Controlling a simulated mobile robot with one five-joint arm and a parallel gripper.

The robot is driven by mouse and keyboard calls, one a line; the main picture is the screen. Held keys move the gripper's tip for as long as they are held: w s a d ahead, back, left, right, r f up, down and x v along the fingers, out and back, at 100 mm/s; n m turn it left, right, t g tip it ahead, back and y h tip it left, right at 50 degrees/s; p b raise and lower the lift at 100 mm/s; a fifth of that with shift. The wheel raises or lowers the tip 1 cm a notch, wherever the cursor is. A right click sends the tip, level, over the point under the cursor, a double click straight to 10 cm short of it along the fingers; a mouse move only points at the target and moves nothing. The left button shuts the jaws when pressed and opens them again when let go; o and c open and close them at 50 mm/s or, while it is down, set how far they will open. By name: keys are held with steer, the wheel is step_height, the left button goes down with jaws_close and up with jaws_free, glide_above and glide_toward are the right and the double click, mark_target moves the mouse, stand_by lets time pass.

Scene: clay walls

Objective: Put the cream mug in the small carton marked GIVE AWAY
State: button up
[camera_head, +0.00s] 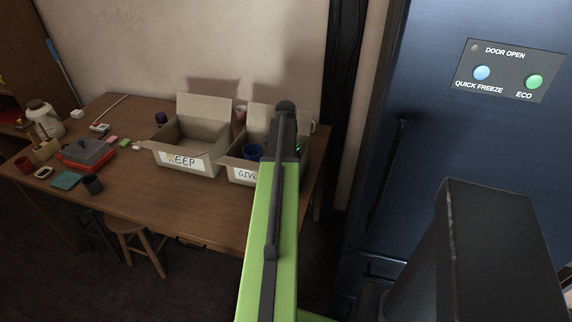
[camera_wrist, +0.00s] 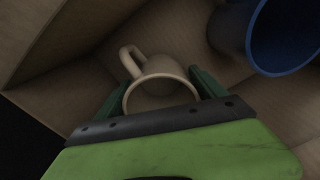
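The cream mug (camera_wrist: 155,85) is in the wrist view, inside a carton (camera_wrist: 180,28), its mouth towards the camera and its handle up and left. My gripper (camera_wrist: 157,76) has one dark green finger on each side of the mug. Whether both fingers press on it or stand slightly apart cannot be told. In the head view my arm reaches over the right carton (camera_head: 237,162), whose label shows only "GIV" before my arm hides the rest. The cream mug is hidden there.
A blue mug (camera_head: 253,151) is in the same carton; it also shows right of the cream mug in the wrist view (camera_wrist: 284,35). A carton marked KEEP (camera_head: 187,161) stands to the left. A red toolbox-like item (camera_head: 86,155) and small things lie further left on the table (camera_head: 210,213).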

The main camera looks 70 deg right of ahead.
steer(key=shift+o, duration=0.6)
step_height(320, 180, up, 12)
steer(key=p, duration=1.2)
steer(key=shift+r, duration=0.15)
